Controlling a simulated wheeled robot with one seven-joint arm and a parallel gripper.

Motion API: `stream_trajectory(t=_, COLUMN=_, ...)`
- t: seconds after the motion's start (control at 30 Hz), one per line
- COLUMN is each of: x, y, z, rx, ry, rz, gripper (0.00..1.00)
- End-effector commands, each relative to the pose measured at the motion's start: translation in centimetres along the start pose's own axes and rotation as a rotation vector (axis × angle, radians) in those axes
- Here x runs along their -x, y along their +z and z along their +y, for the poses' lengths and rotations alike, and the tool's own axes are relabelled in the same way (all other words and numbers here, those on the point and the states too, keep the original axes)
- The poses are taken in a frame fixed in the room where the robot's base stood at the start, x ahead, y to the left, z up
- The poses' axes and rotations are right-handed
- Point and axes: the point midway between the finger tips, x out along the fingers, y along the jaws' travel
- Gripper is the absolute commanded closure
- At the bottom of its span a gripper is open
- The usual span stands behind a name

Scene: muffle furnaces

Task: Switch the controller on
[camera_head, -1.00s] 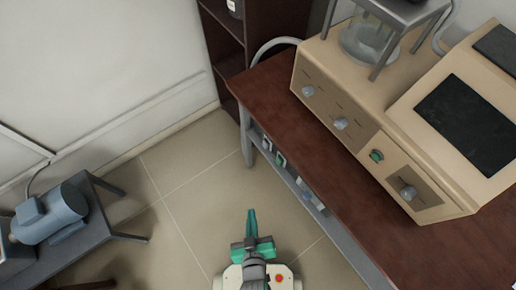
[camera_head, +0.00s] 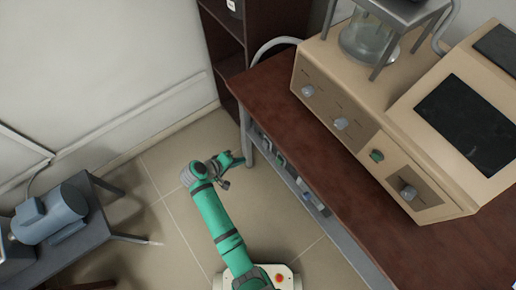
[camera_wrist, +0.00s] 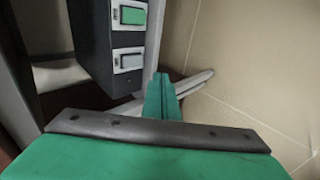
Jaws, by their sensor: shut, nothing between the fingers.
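In the wrist view a dark control box (camera_wrist: 94,45) fills the upper left; I take it for the controller. Its narrow face carries a green button (camera_wrist: 132,15) above a pale grey button (camera_wrist: 129,61), each in a light frame. The labels beside them are too small to read. My gripper (camera_wrist: 162,92) is shut and empty, its green fingertips just below and right of the grey button; I cannot tell whether they touch the box. In the head view my gripper (camera_head: 238,160) is beside the left end of the bench, near the boxes (camera_head: 279,160) under its top.
The brown bench (camera_head: 290,112) carries a beige furnace unit (camera_head: 345,75) with knobs, a green button (camera_head: 376,155) and a dark screen. Grey bench legs and rails stand close to my gripper. A low table (camera_head: 75,240) with a grey machine is at left. Floor between is clear.

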Motion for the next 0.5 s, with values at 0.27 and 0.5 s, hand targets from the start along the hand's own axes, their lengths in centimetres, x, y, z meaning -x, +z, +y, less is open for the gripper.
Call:
stream_trajectory(t=0.27, x=1.7, y=-2.2, z=1.4, rx=0.012, ry=0.041, rz=-0.071, gripper=1.0)
stream_trajectory(t=0.5, x=1.7, y=-2.2, z=1.4, rx=0.012, ry=0.041, rz=-0.073, gripper=1.0)
